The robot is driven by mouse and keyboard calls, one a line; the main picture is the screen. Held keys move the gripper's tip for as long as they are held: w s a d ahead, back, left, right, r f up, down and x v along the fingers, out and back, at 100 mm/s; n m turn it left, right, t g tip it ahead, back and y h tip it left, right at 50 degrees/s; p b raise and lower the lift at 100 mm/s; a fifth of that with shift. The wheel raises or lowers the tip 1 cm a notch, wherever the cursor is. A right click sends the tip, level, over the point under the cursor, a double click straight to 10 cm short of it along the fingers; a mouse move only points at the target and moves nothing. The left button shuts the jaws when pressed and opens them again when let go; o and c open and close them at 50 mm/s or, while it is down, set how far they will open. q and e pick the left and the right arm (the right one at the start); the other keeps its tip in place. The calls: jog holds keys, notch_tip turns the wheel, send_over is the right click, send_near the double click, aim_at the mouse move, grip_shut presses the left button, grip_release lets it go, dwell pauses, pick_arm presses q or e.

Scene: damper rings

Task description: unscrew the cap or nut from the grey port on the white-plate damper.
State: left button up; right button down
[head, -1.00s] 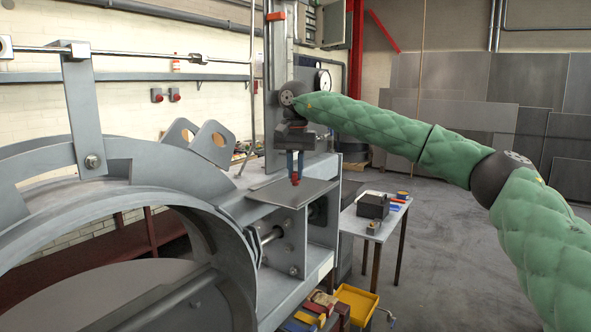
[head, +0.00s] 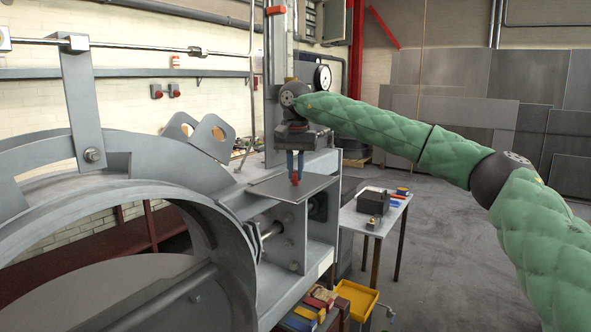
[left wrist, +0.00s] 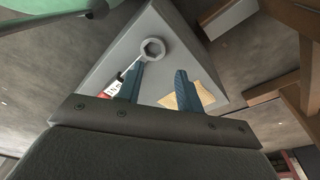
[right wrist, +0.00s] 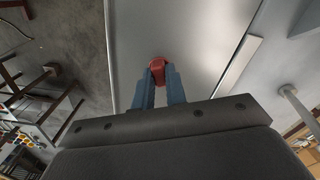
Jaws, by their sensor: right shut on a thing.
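My right gripper (head: 295,179) is shut on a red cap (right wrist: 157,69), held at the fingertips. The cap is just over or on a pale grey plate (right wrist: 205,35); contact is unclear. In the head view the plate (head: 272,187) is a flat shelf on the grey frame. I cannot make out the grey port. My left gripper (left wrist: 158,88) shows only in the left wrist view, its blue fingers apart. A spanner with a ring end (left wrist: 152,48) and red handle lies on a grey surface by its left finger; no grip on it shows.
A large grey round duct flange (head: 120,160) fills the left. A yellow bin (head: 357,301) stands low beside the frame. A small table (head: 390,211) with a black box (head: 373,202) stands behind it. The floor at right is clear.

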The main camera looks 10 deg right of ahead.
pick_arm(q)
jog(key=shift+f, duration=0.1)
pick_arm(e)
jog(key=shift+f, duration=0.2)
jog(key=c, duration=1.3)
grip_release()
jog(key=shift+c, duration=0.2)
